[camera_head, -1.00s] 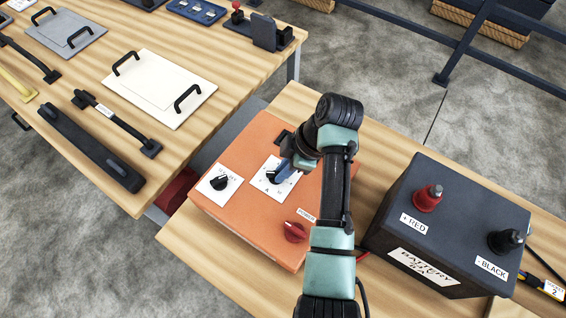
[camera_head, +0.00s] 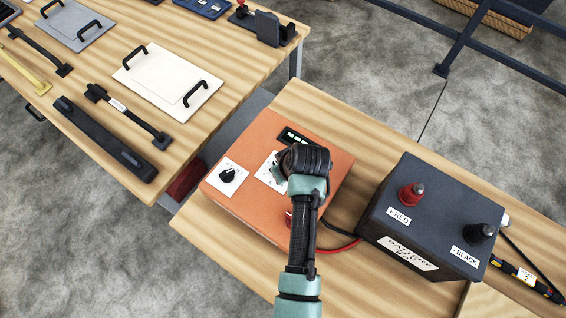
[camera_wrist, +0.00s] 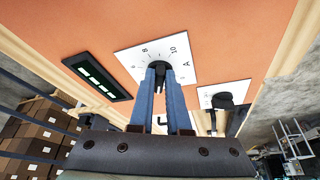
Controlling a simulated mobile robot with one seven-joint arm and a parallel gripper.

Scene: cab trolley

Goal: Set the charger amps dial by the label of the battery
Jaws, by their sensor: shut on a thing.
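The orange charger (camera_head: 250,130) lies on the right-hand bench. Its amps dial plate (camera_head: 268,168) is mostly hidden by my wrist in the head view. In the wrist view the white amps plate (camera_wrist: 135,58) shows the marks 8, 10 and A. My gripper (camera_wrist: 165,72) is shut on the dark amps dial (camera_wrist: 159,66), one blue finger on each side. The dial's pointer direction is hidden by the fingers. The dark battery (camera_head: 440,205) stands to the right of the charger. Its white front label (camera_head: 408,252) reads BATTERY, with a small lower line that looks like 8A.
A second black dial (camera_head: 227,175) sits left of the amps dial, and a red knob (camera_head: 289,216) is partly behind my arm. Cables run between charger and battery.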

